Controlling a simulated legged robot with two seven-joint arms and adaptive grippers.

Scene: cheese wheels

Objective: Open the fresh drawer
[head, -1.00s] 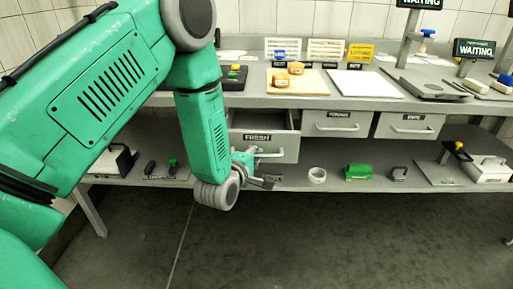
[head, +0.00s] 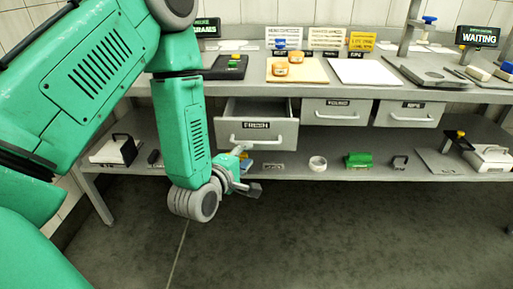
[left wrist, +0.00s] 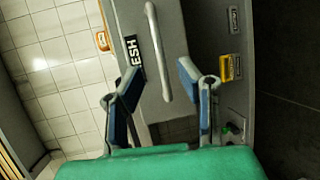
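The fresh drawer (head: 285,135) is grey with a black FRESH label and a light bar handle (head: 250,139). It is pulled out, and part of its inside shows above its front. My left gripper (head: 250,170) is just below the handle and apart from it. In the left wrist view the left gripper (left wrist: 160,72) has its two blue-padded fingers spread, with nothing between the tips. The handle (left wrist: 158,50) lies ahead of the gap, and the drawer front (left wrist: 178,25) shows part of the label. My right gripper is not in view.
Two shut drawers (head: 320,104) (head: 425,106) are to the right. The worktop (head: 215,90) holds boards and cheese pieces (head: 281,69). The lower shelf (head: 300,172) carries a white ring (head: 317,163) and a green block (head: 357,160). The floor in front is clear.

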